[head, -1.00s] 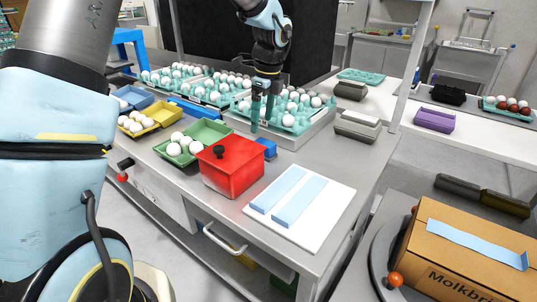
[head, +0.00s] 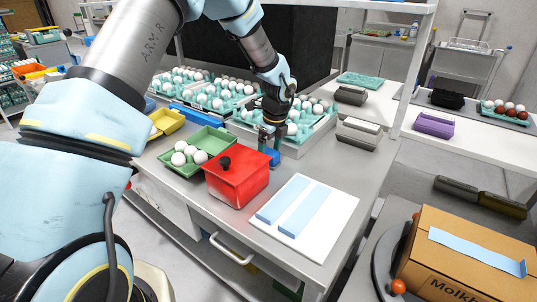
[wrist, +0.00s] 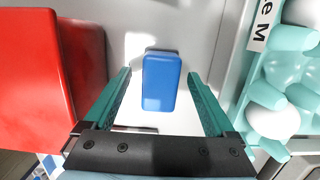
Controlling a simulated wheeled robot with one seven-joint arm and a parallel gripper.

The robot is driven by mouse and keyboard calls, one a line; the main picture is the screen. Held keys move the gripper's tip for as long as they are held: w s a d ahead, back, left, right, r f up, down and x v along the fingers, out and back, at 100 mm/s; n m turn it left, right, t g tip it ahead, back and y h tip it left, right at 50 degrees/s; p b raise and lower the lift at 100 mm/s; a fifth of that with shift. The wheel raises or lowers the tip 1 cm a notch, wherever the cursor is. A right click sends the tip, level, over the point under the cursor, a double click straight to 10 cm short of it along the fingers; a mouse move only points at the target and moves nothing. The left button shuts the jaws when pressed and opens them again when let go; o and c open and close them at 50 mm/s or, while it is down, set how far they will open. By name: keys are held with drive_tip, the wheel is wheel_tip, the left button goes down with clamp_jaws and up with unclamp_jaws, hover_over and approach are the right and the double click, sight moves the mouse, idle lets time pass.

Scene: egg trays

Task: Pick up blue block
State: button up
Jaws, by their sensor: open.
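The blue block (wrist: 161,82) stands on the grey table in the middle of the wrist view, between my gripper's two teal fingers. It does not appear to touch either finger. In the head view the blue block (head: 273,156) shows partly, just behind the red box (head: 238,178), close to the fingertips. My gripper (head: 270,145) is open and points down over the block. Whether the fingertips reach below the block's top cannot be told.
The red box (wrist: 40,80) stands close left of my gripper in the wrist view. An egg tray (wrist: 285,85) is close on the right. A green bin (head: 218,138) with eggs stands beside the red box. A white board (head: 330,222) with blue strips lies in front.

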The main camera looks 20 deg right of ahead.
drive_tip(key=shift+f, duration=0.25)
clamp_jaws()
idle(0.6)
